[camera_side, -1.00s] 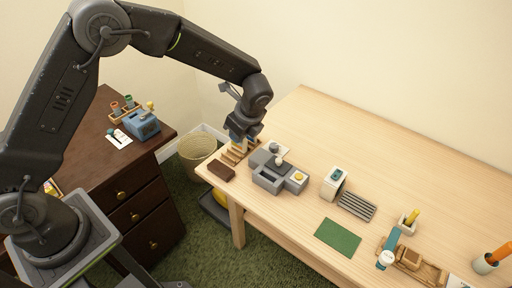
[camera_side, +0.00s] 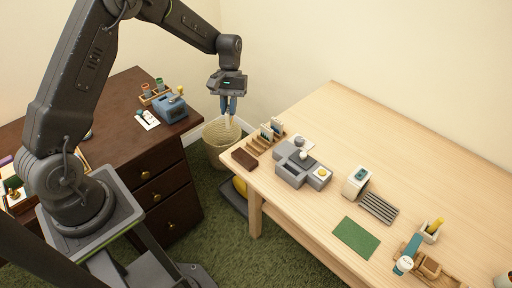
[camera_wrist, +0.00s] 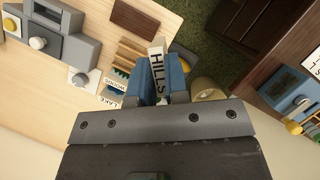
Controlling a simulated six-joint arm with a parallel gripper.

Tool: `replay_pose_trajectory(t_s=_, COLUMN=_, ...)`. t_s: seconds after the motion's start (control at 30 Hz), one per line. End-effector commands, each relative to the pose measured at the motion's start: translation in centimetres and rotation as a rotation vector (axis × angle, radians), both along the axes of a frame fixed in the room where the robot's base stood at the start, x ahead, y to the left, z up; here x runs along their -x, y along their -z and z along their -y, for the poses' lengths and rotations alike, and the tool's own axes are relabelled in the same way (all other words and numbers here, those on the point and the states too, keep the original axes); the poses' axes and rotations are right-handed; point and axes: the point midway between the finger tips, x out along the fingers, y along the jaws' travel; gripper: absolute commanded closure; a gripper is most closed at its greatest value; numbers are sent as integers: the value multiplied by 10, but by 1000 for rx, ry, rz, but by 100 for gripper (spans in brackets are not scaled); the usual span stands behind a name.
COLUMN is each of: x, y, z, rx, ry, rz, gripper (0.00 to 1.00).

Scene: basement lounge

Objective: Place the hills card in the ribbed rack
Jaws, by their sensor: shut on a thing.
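My gripper (camera_side: 228,106) is raised over the woven basket, to the left of the wooden ribbed rack (camera_side: 254,151). In the side view the card (camera_side: 228,123) hangs below the fingertips, clear of the table. The rack (camera_wrist: 130,50) stands at the table's left corner; its front slots look empty. Two other cards, woods (camera_wrist: 116,83) and lake (camera_wrist: 110,101), stand in its rear part.
A brown block (camera_side: 244,158) lies in front of the rack. A grey machine (camera_side: 301,168) stands close to its right. The basket (camera_side: 217,150) is on the floor between the table and the dark drawer cabinet (camera_side: 150,185). A green mat (camera_side: 356,238) lies farther right.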

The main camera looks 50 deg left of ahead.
Motion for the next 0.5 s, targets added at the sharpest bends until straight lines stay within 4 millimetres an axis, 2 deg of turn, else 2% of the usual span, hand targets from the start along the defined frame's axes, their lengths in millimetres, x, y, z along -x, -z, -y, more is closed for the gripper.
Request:
replay_pose_trajectory(t_s=0.1, x=2, y=-2, z=-21, rx=0, ry=-360, rz=1, gripper=100)
replay_pose_trajectory(t_s=0.23, x=2, y=-4, z=-37, rx=-2, ry=-667, rz=1, gripper=100)
replay_pose_trajectory(t_s=0.4, x=2, y=-5, z=-47, rx=-3, ry=-884, rz=0, gripper=100)
replay_pose_trajectory(t_s=0.5, x=-2, y=0, z=-42, rx=-3, ry=-921, rz=-2, gripper=100)
